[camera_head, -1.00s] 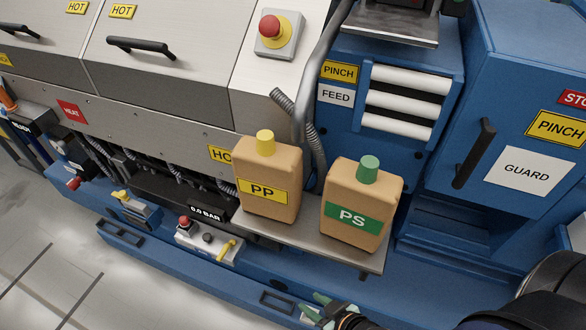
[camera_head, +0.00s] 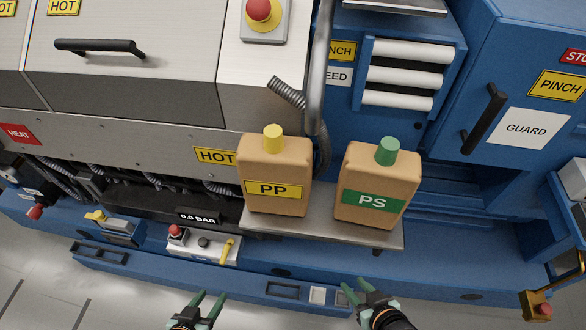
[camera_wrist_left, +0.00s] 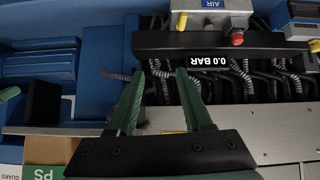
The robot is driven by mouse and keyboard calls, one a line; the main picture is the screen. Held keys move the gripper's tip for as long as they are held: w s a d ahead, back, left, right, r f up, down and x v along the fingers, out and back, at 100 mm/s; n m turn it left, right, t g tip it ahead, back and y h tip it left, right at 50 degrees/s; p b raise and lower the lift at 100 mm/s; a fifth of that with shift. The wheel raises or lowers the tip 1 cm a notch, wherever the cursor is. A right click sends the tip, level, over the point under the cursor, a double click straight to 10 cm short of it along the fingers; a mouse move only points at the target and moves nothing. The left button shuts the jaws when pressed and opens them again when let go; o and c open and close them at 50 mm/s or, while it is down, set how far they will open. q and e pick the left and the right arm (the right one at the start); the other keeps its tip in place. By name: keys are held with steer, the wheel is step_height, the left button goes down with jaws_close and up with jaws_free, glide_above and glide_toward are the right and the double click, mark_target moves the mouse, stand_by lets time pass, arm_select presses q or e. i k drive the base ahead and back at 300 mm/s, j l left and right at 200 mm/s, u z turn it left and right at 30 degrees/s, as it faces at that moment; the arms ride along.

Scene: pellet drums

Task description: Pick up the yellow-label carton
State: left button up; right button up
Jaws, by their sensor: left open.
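The yellow-label carton (camera_head: 275,176) is a tan bottle-shaped container with a yellow cap and a yellow PP label. It stands upright on the left of a grey metal shelf (camera_head: 322,228). The green-label carton (camera_head: 376,184), marked PS with a green cap, stands to its right, a gap between them. My left gripper (camera_head: 208,296) is open and empty, low and left of the yellow-label carton, apart from it. Its open fingers also show in the left wrist view (camera_wrist_left: 160,103); I cannot make out the yellow-label carton there. My right gripper (camera_head: 354,284) looks open and empty below the shelf.
A flexible hose (camera_head: 290,92) and metal pipe (camera_head: 317,80) run just behind the cartons. A control box (camera_head: 200,243) with a red button sits left of the shelf. A blue guard door (camera_head: 525,125) stands at right. Grey floor is open at lower left.

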mark_target(275, 170)
steer(key=j+z, duration=0.35)
steer(key=i+j+z, duration=0.1)
steer(key=j+z, duration=0.55)
steer(key=l, duration=0.4)
